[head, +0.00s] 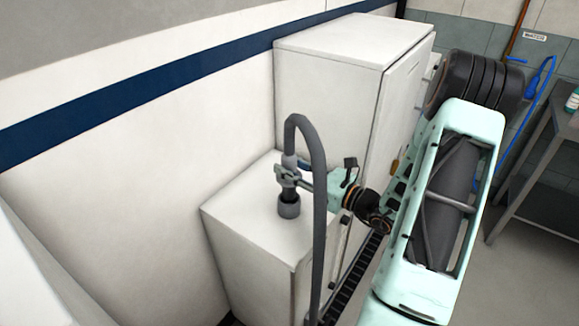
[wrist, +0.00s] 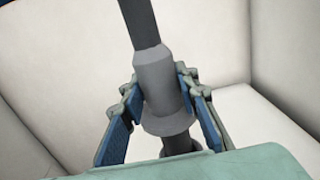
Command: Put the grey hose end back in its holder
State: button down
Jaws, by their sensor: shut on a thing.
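The grey hose end (head: 290,161) stands roughly upright over the low white cabinet, with its hose arching up from it. My gripper (head: 288,175) is shut on it from the right. In the wrist view the hose end (wrist: 155,75) sits between the blue-padded fingers of my gripper (wrist: 160,88), with its wider collar (wrist: 167,121) low between them. A dark tip (wrist: 183,144) shows below the collar. The grey round holder (head: 289,209) stands on the cabinet top, directly below the hose end in the head view. The dark tip meets the holder's mouth there; how deep it reaches, I cannot tell.
The low white cabinet (head: 245,220) has a clear top around the holder. A taller white cabinet (head: 325,85) stands right behind it. The grey hose (head: 320,210) hangs down in front of the low cabinet. A grey table (head: 535,195) stands at the far right.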

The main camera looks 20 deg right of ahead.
aim_at(290, 183)
jog(key=shift+f, duration=0.15)
jog(key=shift+f+b, duration=0.55)
jog(key=shift+b, duration=0.05)
jog(key=shift+f, duration=0.1)
dwell(0.3)
jog(key=shift+f+b, duration=1.15)
jog(key=shift+f, duration=0.25)
jog(key=shift+f+b, duration=0.5)
jog(key=shift+f, duration=0.05)
jog(key=c, duration=1.4)
grip_release()
jog(key=shift+f, duration=0.1)
jog(key=shift+s, duration=0.1)
jog(key=v, duration=1.2)
